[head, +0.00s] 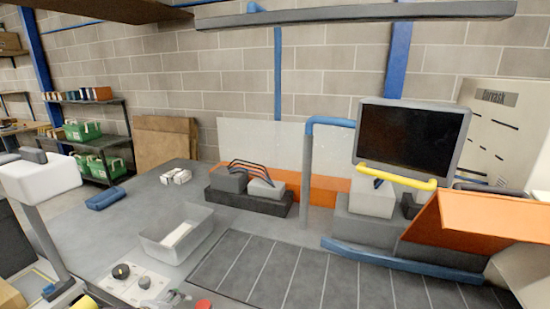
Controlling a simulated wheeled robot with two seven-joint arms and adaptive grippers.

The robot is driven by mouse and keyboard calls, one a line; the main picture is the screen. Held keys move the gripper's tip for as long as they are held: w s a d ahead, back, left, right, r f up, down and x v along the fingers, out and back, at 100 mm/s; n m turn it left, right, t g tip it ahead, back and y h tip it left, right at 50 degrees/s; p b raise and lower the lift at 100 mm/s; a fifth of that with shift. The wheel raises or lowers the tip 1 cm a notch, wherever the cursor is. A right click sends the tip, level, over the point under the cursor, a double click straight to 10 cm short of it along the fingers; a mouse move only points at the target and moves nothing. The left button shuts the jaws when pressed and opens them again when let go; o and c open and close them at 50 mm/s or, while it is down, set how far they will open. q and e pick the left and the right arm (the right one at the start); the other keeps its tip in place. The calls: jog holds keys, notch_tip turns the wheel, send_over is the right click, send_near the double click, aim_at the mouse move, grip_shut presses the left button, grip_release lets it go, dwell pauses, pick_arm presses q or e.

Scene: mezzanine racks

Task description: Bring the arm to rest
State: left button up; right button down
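Neither of my grippers can be made out in the head view, and no arm of mine can be clearly recognised. Whether either gripper holds anything does not show. The grey worktop (110,233) below me carries an open grey tray (178,235) with a pale sheet in it. Small white items (176,176) and a blue object (106,198) lie farther back on it.
A dark monitor (410,137) stands at the right behind a yellow bar (397,177). An orange panel (475,218) juts in below it. A dark slatted surface (330,275) is clear. A panel with knobs (130,284) is at the front left. Shelves (95,140) stand far left.

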pick_arm(q)
jog(key=s+d+f+m+g+y, duration=0.1)
jog(key=s+d+f+m+g, duration=0.15)
jog(key=s+m, duration=0.65)
jog(key=s+d+f+m+g+y, duration=0.15)
jog(key=s+d+m, duration=0.25)
jog(key=s+m, duration=0.45)
notch_tip(320, 180, down, 32)
jog(key=s+g, duration=0.1)
jog(key=s, duration=0.1)
jog(key=s+a+f, duration=0.2)
jog(key=s+f, duration=0.8)
jog(key=s, duration=0.1)
jog(key=s+a+f+g, duration=0.1)
jog(key=s+a+f, duration=0.1)
jog(key=s+f, duration=0.9)
jog(key=shift+s+a+g, duration=0.15)
jog(key=shift+s+g, duration=0.15)
jog(key=shift+s, duration=0.15)
jog(key=shift+r, duration=0.1)
